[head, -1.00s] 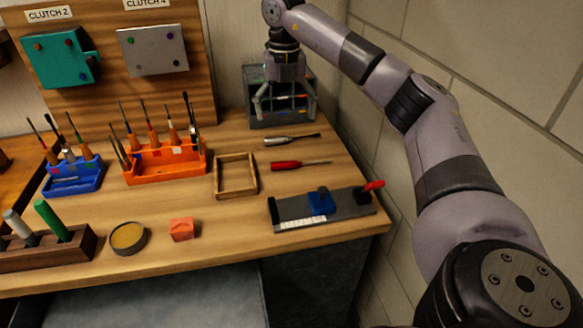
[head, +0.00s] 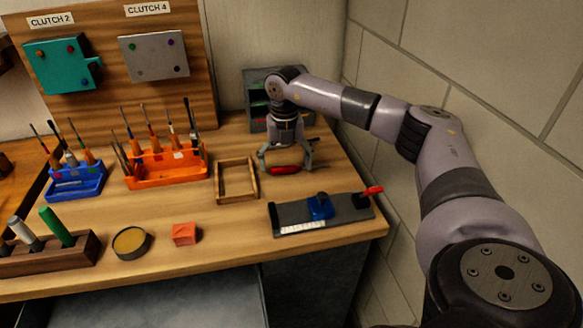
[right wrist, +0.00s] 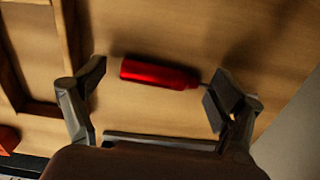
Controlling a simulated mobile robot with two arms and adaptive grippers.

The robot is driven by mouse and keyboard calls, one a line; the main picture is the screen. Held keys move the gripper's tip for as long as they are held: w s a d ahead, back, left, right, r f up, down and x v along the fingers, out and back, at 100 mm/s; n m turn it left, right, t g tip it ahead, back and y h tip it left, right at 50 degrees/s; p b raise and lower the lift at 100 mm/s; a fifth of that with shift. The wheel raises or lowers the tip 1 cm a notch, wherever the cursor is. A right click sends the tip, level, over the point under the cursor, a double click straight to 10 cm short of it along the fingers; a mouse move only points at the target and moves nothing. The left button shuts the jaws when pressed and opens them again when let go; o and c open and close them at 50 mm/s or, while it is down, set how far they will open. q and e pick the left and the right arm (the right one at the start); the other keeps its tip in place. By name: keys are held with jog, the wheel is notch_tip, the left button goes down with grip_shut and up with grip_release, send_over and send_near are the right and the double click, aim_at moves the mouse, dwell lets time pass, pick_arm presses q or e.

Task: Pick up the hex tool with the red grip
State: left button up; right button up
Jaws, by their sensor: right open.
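The hex tool with the red grip (head: 285,170) lies on the wooden bench, and my right gripper (head: 286,168) is over it. In the right wrist view its red grip (right wrist: 160,74) lies between the spread fingers of my right gripper (right wrist: 155,92), with its thin shaft running right toward the right finger. The fingers are open and do not hold it. In the head view the gripper hides part of the tool. My left gripper is not in view.
A small wooden frame (head: 219,186) lies just left of the gripper. A dark fixture with a blue block (head: 290,221) lies in front, with a red-handled lever (head: 372,190) at its right end. An orange tool rack (head: 135,181) stands farther left. The wall is close at right.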

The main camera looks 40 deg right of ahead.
jog(key=shift+c, duration=0.4)
jog(key=shift+s+a, duration=0.1)
jog(key=shift+a, duration=0.05)
jog(key=c, duration=0.9)
jog(key=shift+f, duration=0.1)
jog(key=shift+c, duration=1.1)
